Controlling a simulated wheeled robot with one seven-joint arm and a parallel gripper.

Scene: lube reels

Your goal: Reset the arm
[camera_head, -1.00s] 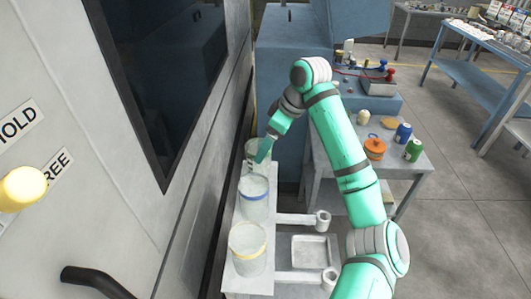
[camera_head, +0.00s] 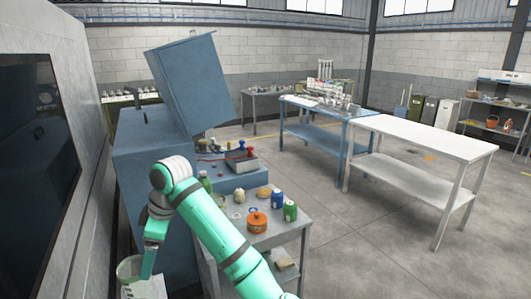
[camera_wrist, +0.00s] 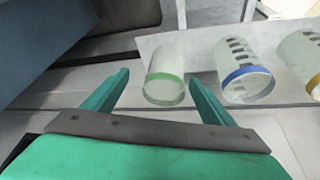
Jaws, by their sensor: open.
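My gripper (camera_wrist: 158,88) is open and empty in the wrist view, its two green fingers spread apart. A clear cylinder with a green band (camera_wrist: 166,78) stands ahead of the fingers, with no contact that I can make out. To its right are a clear cylinder with a blue band (camera_wrist: 243,72) and one with a yellow band (camera_wrist: 309,60), cut by the picture edge. In the head view my green arm bends down at the lower left, and the gripper end (camera_head: 150,262) hangs by a clear cylinder (camera_head: 129,270). The fingertips are not clear there.
A grey side table (camera_head: 278,236) holds an orange pot (camera_head: 257,222), a blue can (camera_head: 277,198) and a green can (camera_head: 290,211). A blue machine (camera_head: 150,190) stands behind my arm. A white table (camera_head: 425,134) stands right. The floor between is open.

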